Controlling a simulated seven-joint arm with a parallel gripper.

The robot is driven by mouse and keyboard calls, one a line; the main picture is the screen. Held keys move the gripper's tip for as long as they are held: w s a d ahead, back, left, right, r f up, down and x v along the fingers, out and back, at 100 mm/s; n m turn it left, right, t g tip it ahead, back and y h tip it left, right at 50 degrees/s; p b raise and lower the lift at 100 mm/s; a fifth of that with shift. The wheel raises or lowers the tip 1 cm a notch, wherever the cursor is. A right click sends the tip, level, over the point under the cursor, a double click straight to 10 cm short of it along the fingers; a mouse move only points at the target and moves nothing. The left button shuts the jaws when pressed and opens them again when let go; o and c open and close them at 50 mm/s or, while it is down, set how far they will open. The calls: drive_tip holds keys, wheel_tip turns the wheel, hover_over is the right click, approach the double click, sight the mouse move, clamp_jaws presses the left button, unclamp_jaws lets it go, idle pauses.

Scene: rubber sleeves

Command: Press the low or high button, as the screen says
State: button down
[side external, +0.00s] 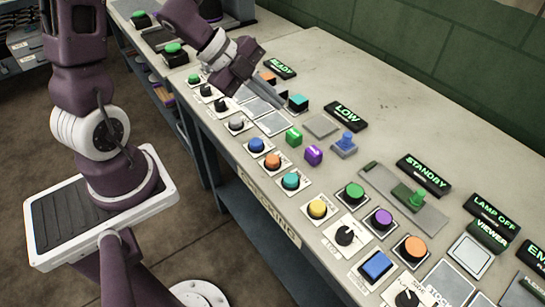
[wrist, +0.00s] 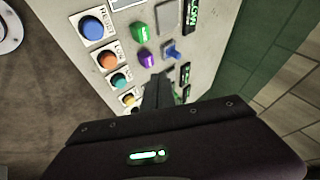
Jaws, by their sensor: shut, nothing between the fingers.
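The screen (side external: 345,112) reads LOW in green letters on the bench. It shows at a slant in the wrist view (wrist: 191,17). An orange button (side external: 272,161) sits on a white plate; in the wrist view, the label by this orange button (wrist: 108,59) looks like LOW. A teal button (side external: 290,181) is beside it and also shows in the wrist view (wrist: 120,80); its label is too small to read. My gripper (side external: 226,86) is shut and empty, over the far part of the bench, well apart from these buttons. Its dark fingers (wrist: 157,86) show in the wrist view.
A blue button (side external: 256,145) and a yellow button (side external: 317,208) flank the pair. Behind them stand a green block (side external: 293,137), a purple block (side external: 313,155) and a blue switch (side external: 345,143). Other screens read READY (side external: 281,68) and STANDBY (side external: 425,175). Knobs lie near my gripper.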

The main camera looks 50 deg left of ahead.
sight(268, 157)
drive_tip(key=s+h, duration=0.1)
drive_tip(key=s+d+f+m+g, duration=0.1)
drive_tip(key=d+h, duration=0.1)
drive_tip(key=shift+s+d+f+m+g+h, duration=0.15)
drive_tip(key=shift+s+f+m+g+h, duration=0.15)
drive_tip(key=shift+s+m+g, duration=0.1)
drive_tip(key=shift+f, duration=4.35)
drive_tip(key=shift+f, duration=0.1)
drive_tip(key=shift+f, duration=0.3)
drive_tip(key=shift+f, duration=0.4)
drive_tip(key=shift+r, duration=0.8)
